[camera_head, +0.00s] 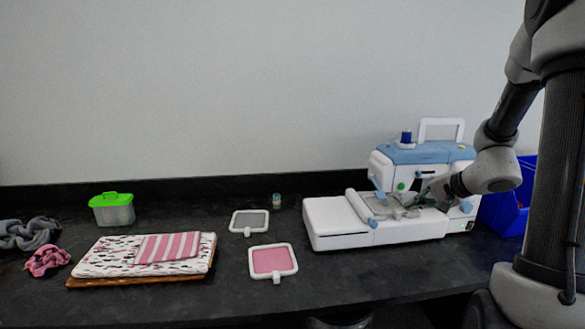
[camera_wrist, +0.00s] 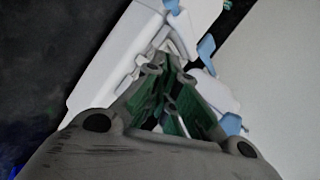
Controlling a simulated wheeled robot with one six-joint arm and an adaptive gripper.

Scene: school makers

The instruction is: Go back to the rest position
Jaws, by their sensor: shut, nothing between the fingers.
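My gripper (camera_head: 413,203) reaches in from the right over the bed of a white and blue sewing machine (camera_head: 325,226), close to its needle area. In the wrist view my gripper (camera_wrist: 168,75) is shut and empty, its green-padded fingers pointing at the machine (camera_wrist: 105,75). I cannot tell whether the fingertips touch the machine. My arm hides part of the machine's right side.
On the dark table (camera_head: 340,285) lie a pink framed hoop (camera_head: 273,261), a grey one (camera_head: 249,221), folded fabric on a board (camera_head: 90,262), a green-lidded box (camera_head: 112,210) and scrunchies (camera_head: 48,259). A blue bin (camera_head: 506,208) stands right of the machine. A wall closes the back.

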